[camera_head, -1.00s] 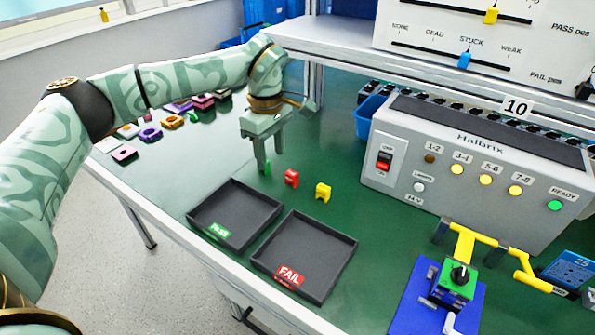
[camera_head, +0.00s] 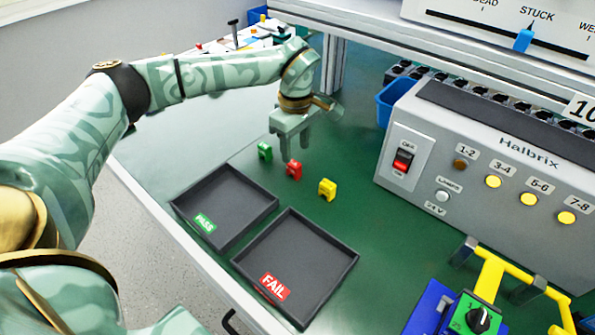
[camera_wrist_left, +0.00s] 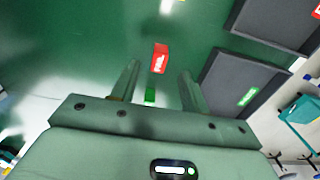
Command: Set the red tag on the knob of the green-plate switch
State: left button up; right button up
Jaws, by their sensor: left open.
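The red tag (camera_head: 294,171) stands on the green mat between a green tag (camera_head: 265,152) and a yellow tag (camera_head: 327,189). My left gripper (camera_head: 293,148) is open and empty, pointing down just behind the red tag. In the left wrist view the red tag (camera_wrist_left: 160,58) shows near the line between the open fingertips (camera_wrist_left: 160,72), and the green tag (camera_wrist_left: 150,95) lies between the fingers' lengths. The green-plate switch (camera_head: 462,317) with its black knob (camera_head: 479,319) is at the lower right, partly cut off by the frame. My right gripper is not visible.
Two dark trays, PASS (camera_head: 245,225) and FAIL (camera_head: 335,275), lie in front of the tags. The grey Halbrix tester box (camera_head: 480,150) stands at right. A yellow fixture (camera_head: 488,280) is beside the switch. A blue bin (camera_head: 392,98) sits behind. Mat behind the tags is clear.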

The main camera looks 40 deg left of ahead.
aim_at(294, 163)
pick_arm(q)
jog(key=shift+f, duration=0.75)
jog(key=shift+f+b, duration=0.35)
jog(key=f, duration=0.1)
jog(key=f+b, duration=0.1)
jog(key=f, duration=0.1)
jog(key=f+b, duration=0.1)
jog(key=shift+a+f, duration=0.35)
jog(key=shift+r, duration=0.2)
grip_shut()
